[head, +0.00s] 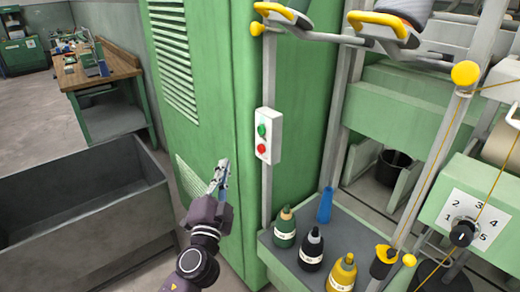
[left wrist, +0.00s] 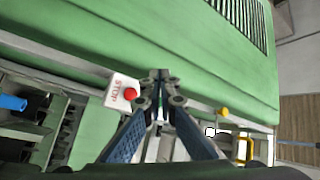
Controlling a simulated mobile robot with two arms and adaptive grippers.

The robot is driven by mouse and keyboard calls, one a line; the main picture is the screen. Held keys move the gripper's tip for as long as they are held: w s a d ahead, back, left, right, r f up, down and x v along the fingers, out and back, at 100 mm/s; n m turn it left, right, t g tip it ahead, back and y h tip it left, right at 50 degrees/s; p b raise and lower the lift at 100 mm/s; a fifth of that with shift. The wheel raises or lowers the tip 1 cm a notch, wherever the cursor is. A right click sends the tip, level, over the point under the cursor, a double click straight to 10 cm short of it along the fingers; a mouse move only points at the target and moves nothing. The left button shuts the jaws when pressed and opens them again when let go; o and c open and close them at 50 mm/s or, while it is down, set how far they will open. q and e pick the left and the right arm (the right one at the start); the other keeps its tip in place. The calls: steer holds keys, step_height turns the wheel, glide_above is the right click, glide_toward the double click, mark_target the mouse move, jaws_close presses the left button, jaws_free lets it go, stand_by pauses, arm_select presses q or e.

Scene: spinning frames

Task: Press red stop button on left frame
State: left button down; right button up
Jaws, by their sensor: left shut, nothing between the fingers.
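A white control box (head: 273,135) is fixed on a grey post in front of the green cabinet. It carries a green button (head: 262,129) above a red stop button (head: 261,149). In the left wrist view the box (left wrist: 112,88) shows the word STOP, and the red button (left wrist: 130,94) is just left of my fingers. My left gripper (head: 224,165) is shut and empty, pointing up in front of the cabinet. In the head view it is left of and a little below the red button, apart from it. My right gripper is not in view.
A green cabinet (head: 220,90) with vents stands behind my gripper. A grey trough (head: 80,210) is at lower left. Several bottles stand on a grey shelf (head: 290,262) below the box. Yellow-handled levers (head: 283,13) jut out above. A numbered dial (head: 462,233) is at right.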

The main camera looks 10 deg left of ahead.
mark_target(261, 149)
arm_select(q)
steer(key=w+d+b, duration=0.1)
steer(key=w+d, duration=0.4)
steer(key=w, duration=0.2)
steer(key=shift+d, duration=0.2)
steer(key=shift+w+d+f+b, duration=0.1)
steer(key=shift+w+b, duration=0.05)
steer(key=shift+b, duration=0.3)
stand_by(1.1)
steer(key=shift+w+d, duration=0.15)
steer(key=shift+w, duration=0.05)
steer(key=shift+w+d+b, duration=0.3)
steer(key=shift+w+b, duration=0.1)
steer(key=shift+b, duration=0.1)
stand_by(0.7)
steer(key=shift+s+a, duration=0.1)
stand_by(0.3)
steer(key=shift+s+a, duration=0.45)
steer(key=shift+s, duration=0.2)
